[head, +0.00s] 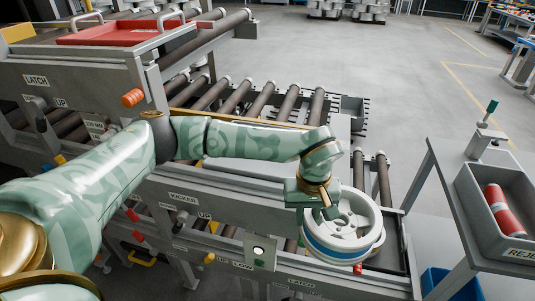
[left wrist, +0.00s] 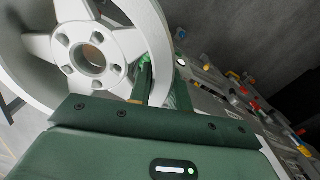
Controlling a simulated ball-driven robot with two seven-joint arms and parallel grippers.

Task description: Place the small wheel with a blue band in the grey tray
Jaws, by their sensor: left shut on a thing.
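The small white wheel with a blue band (head: 336,252) is held by my left gripper (head: 322,208) above the right end of the roller line in the head view. The gripper is shut on the wheel's rim. The wheel also shows large in the left wrist view (left wrist: 95,50), with its spokes and hub holes; its blue band is not visible there. The grey tray (head: 487,232), with a partly cut-off label starting "REJE", is on a stand at the right, apart from the wheel. A red and pale cylinder lies in it. My right gripper is not in view.
Rollers (head: 290,104) run behind my left arm. A machine panel labelled KICKER, LOW and LATCH (head: 190,195) lies below the arm. A green-topped lever (head: 491,108) stands behind the tray. A blue bin (head: 440,285) is low at the right. Open floor lies behind.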

